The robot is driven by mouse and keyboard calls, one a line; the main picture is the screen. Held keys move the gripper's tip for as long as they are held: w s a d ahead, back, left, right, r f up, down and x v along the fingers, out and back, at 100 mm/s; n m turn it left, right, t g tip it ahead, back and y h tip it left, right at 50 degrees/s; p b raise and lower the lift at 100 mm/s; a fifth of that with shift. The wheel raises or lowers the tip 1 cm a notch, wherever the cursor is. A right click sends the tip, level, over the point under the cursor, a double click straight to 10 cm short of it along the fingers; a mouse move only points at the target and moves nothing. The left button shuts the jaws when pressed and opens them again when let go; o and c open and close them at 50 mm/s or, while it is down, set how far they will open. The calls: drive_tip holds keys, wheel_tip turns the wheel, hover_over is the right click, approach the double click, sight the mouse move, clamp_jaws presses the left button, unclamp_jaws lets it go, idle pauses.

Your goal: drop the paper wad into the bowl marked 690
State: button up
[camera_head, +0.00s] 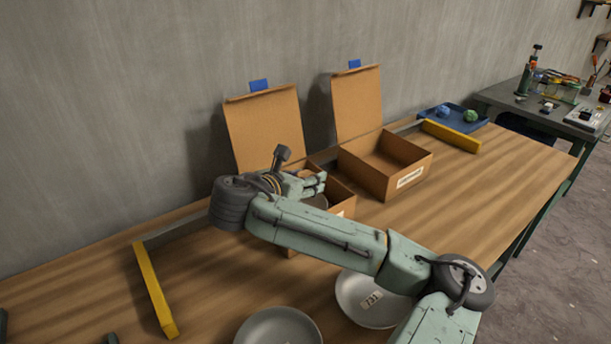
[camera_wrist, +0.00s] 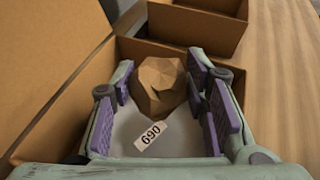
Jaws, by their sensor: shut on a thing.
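The brown faceted paper wad (camera_wrist: 160,80) sits between the purple-padded fingers of my gripper (camera_wrist: 168,92) in the wrist view, and the fingers are shut on it. Below it is a pale grey bowl (camera_wrist: 190,138) with a label reading 690, inside the left open cardboard box (camera_wrist: 125,48). The wad hides part of the bowl. In the head view my gripper (camera_head: 316,184) is over the left box (camera_head: 343,203); a sliver of the grey bowl (camera_head: 317,201) shows beneath it. The wad is not clear there.
A second open box (camera_head: 385,168) stands to the right. A bowl marked 731 (camera_head: 372,299) and another grey bowl (camera_head: 278,328) are near the front. A blue tray (camera_head: 437,113) holds a blue and a green ball. Yellow bars (camera_head: 157,290) lie on the table.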

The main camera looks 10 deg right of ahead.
drive_tip(key=o, duration=0.8)
drive_tip(key=shift+v, duration=6)
